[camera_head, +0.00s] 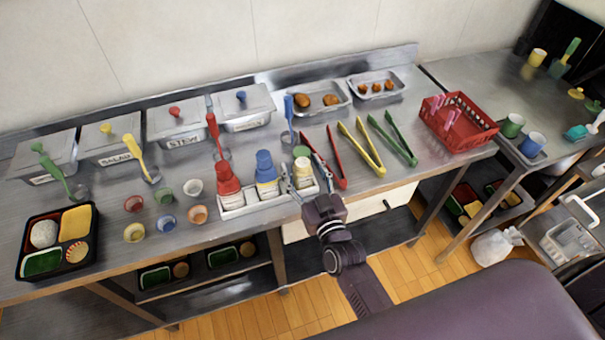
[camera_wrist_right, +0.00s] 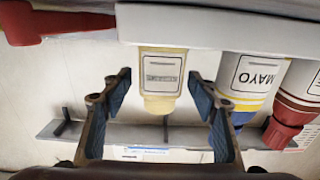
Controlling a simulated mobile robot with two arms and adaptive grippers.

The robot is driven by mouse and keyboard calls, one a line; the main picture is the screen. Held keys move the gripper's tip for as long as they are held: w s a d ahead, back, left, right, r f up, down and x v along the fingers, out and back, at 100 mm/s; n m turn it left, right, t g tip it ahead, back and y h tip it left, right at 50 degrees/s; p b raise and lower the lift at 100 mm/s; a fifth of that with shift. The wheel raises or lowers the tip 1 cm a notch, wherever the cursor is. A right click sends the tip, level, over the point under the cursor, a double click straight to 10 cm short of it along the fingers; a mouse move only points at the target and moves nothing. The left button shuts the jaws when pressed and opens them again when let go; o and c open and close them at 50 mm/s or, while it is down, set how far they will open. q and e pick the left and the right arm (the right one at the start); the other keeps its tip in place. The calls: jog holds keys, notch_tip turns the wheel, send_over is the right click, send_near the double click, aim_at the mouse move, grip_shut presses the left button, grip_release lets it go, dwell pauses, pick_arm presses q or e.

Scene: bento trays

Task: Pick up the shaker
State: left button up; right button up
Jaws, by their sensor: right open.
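The shaker (camera_head: 303,170), a small cream bottle with a label and a greenish top, stands at the right end of the white condiment holder (camera_head: 236,211). My right gripper (camera_head: 305,179) is at the front of the holder, its open fingers on either side of the shaker. In the right wrist view the shaker (camera_wrist_right: 161,72) appears upside down between the two blue-padded fingers (camera_wrist_right: 159,88), with a visible gap on each side. My left gripper is not in view.
A blue-capped mayo bottle (camera_head: 265,171) and a red bottle (camera_head: 228,183) stand beside the shaker in the holder. Red tongs (camera_head: 336,158) lie close on the right. Small bowls (camera_head: 198,214) and a bento tray (camera_head: 92,252) are to the left.

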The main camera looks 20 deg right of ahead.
jog(key=shift+s, duration=0.1)
jog(key=shift+c, duration=0.2)
jog(key=c, duration=1.3)
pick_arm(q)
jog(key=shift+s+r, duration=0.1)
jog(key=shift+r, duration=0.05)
pick_arm(e)
jog(key=shift+o, duration=0.2)
jog(key=shift+r, duration=0.15)
